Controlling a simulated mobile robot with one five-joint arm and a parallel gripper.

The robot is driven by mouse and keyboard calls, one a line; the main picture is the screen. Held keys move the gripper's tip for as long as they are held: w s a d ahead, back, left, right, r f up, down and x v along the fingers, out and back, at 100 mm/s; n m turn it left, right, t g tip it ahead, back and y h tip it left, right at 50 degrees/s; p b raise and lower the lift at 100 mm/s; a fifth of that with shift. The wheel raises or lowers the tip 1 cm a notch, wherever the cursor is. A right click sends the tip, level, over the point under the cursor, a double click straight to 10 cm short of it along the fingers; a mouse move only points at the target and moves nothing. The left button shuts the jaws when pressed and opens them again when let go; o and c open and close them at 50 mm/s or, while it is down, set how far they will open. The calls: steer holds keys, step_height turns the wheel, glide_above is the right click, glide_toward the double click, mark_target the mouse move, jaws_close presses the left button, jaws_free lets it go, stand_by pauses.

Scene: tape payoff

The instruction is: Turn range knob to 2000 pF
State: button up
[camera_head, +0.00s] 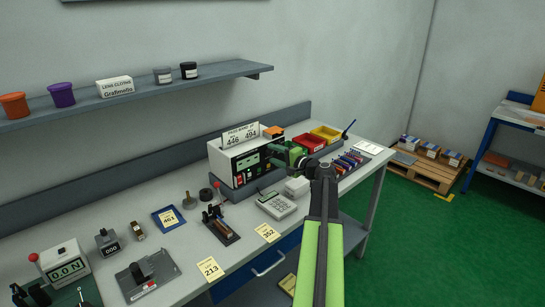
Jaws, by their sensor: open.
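The white meter box (230,158) with a black front panel stands at the back of the bench. Its panel shows small green displays (246,162), too small to read. A card on top reads 446 and 494 (241,134). My gripper (272,155) is open, its dark green fingers pointing left at the right part of the panel. The range knob cannot be made out; the fingers cover that part of the panel. I cannot tell whether they touch it or what setting it has.
Red (310,142) and yellow (325,133) bins stand behind my gripper. A white keypad device (276,205) and a small white box (297,186) sit in front of the meter. A lever fixture (221,228) stands nearer. A wall shelf (150,94) runs above the bench.

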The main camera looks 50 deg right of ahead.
steer(key=s+r+p, duration=0.1)
steer(key=s, duration=1.6)
steer(key=shift+s+a+r+p, duration=0.15)
steer(key=shift+s+r+p, duration=0.05)
steer(key=shift+r+p, duration=0.1)
